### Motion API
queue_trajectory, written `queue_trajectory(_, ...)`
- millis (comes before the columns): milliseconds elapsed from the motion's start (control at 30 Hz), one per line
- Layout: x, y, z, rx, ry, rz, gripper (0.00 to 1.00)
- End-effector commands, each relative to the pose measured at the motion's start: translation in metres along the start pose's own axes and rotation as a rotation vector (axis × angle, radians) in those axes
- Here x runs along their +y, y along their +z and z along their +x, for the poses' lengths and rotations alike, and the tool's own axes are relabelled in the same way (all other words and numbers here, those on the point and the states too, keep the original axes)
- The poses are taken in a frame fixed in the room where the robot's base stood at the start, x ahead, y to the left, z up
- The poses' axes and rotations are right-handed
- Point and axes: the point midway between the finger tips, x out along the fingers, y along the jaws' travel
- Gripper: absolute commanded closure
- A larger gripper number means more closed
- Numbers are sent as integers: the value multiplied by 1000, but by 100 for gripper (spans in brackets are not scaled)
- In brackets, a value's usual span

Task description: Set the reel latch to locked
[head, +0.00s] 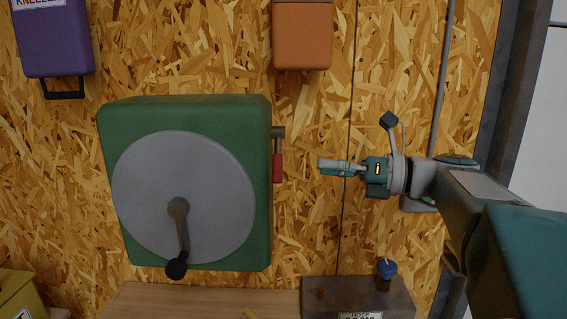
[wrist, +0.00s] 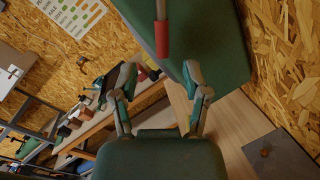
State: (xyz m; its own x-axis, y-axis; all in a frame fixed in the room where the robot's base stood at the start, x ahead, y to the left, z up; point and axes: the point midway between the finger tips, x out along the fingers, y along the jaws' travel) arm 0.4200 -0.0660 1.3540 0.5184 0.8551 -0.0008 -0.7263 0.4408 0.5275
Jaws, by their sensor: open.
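The reel is a green box (head: 185,106) on the wall with a round grey disc (head: 220,200) and a dark crank on its front. The reel latch (head: 277,168) is on the box's right side, a red-gripped lever hanging down from a brownish pivot. My gripper (head: 322,166) is to the right of the latch, at about the height of its red grip, with a gap between them. In the wrist view the open, empty fingers (wrist: 161,78) point toward the red latch grip (wrist: 162,40), which is ahead and apart from them. The green box (wrist: 218,48) is to its right.
An orange box (head: 302,40) hangs above, and a purple box (head: 54,40) at upper left. Below are a wooden bench top (head: 200,298) and a grey block (head: 345,290) with a blue-topped knob (head: 386,268). The wall between latch and gripper is clear.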

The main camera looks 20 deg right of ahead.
Motion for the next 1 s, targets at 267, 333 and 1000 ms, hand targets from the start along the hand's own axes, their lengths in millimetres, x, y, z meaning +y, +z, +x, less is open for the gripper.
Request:
queue_trajectory(267,-3,1,48,0,4,2,41)
queue_trajectory(333,-4,1,58,-1,4,3,41)
queue_trajectory(1000,-3,1,78,-1,-1,1,100)
